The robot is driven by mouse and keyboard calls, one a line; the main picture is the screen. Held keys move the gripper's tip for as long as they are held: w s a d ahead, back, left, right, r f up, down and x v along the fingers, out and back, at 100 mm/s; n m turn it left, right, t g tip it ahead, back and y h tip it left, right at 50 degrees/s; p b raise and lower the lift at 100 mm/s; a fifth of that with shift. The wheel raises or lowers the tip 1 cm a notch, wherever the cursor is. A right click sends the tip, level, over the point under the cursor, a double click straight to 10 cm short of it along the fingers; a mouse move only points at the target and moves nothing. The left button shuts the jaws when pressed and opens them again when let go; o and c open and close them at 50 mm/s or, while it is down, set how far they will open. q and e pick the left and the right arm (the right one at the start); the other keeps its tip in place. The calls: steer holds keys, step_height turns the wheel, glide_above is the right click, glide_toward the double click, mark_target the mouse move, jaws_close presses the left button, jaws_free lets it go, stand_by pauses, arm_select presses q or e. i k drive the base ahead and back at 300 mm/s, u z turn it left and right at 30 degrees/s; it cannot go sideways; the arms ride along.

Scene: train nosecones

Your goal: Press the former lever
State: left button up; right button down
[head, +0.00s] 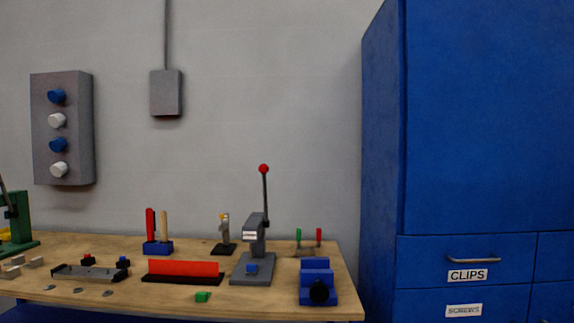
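A grey press (256,262) stands on the wooden workbench (120,297), right of the bench's middle. Its thin dark lever (265,195) rises nearly upright and ends in a red ball knob (264,168). A small blue piece (252,268) sits on the press base under its head. A second, green press (14,225) with a dark lever is cut off at the left edge. I cannot tell from labels which one is the former. Neither of my grippers shows in the head view.
A blue vise (317,284) is right of the grey press, and a red bar on a black base (183,271) is left of it. A tall blue cabinet (480,120) stands right of the bench.

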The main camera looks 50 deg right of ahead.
mark_target(264, 169)
steer(key=z, duration=1.2)
steer(key=i, duration=0.15)
steer(key=z, duration=0.05)
